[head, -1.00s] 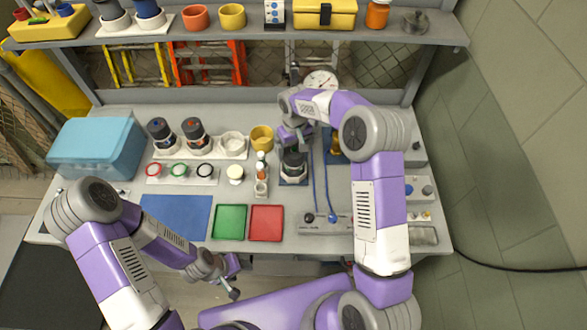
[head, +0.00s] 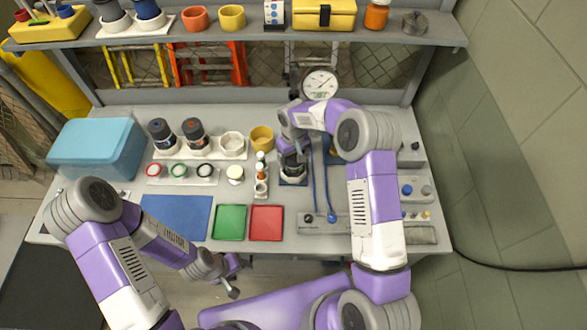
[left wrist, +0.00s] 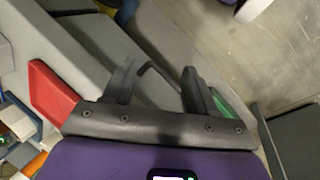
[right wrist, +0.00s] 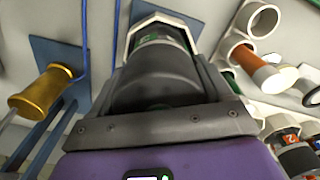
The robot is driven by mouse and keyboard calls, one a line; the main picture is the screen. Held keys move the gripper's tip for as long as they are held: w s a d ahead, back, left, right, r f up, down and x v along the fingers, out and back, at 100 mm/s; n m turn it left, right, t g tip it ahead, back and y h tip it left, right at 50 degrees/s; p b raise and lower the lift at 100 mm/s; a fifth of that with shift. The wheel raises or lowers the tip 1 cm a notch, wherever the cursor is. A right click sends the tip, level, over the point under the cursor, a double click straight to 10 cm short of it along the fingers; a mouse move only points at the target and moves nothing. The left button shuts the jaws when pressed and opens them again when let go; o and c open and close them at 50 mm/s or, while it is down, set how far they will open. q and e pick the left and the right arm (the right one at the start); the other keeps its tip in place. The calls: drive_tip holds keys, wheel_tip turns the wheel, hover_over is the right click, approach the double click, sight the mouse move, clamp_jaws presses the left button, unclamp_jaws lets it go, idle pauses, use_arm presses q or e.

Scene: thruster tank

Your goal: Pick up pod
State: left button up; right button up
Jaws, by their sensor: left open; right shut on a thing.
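A dark pod with a green band (head: 292,171) stands in a white hexagonal holder on a small blue mat (head: 293,183), right of the table's middle. In the right wrist view its green band (right wrist: 162,38) shows at the holder's rim. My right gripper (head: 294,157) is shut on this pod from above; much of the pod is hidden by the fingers. Two other dark pods, one with a blue top (head: 161,133) and one with an orange top (head: 195,134), stand in a white rack. My left gripper (head: 230,281) is open and empty before the table's front edge.
The rack's third holder (head: 232,142) is empty. A yellow ring (head: 261,138) and a white stand of small fittings (head: 261,182) lie close left of the right gripper. Blue cords (head: 316,175) and a gold part (right wrist: 50,91) lie to its other side. Green (head: 230,222) and red (head: 266,223) trays are in front.

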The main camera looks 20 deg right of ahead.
drive_tip(key=c, duration=0.4)
wheel_tip(320, 180, up, 10)
drive_tip(key=shift+r, duration=0.1)
idle(1.1)
